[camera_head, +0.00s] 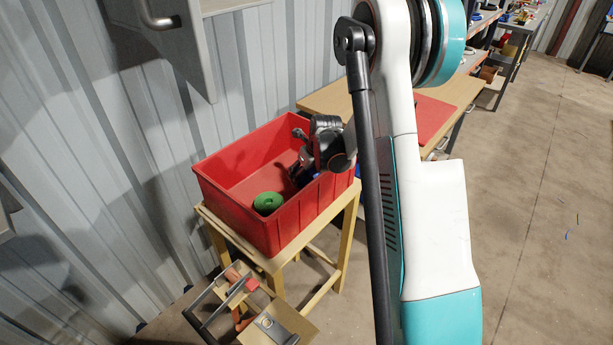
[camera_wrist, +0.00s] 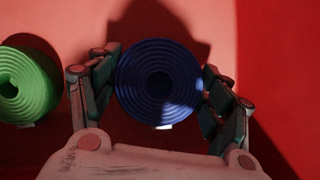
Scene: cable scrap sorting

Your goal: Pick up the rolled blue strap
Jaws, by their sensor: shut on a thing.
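The rolled blue strap (camera_wrist: 158,82) is a dark blue coil in the middle of the wrist view. My gripper (camera_wrist: 160,90) is shut on it, with one finger against each side of the roll. In the head view my gripper (camera_head: 308,165) reaches down inside the red crate (camera_head: 235,205) at its right part. I cannot tell whether the roll touches the crate floor.
A green roll (camera_head: 267,203) lies in the crate left of my gripper; it also shows in the wrist view (camera_wrist: 25,85). The crate stands on a wooden stand (camera_head: 345,235) beside a corrugated wall. A workbench (camera_head: 325,98) stands behind.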

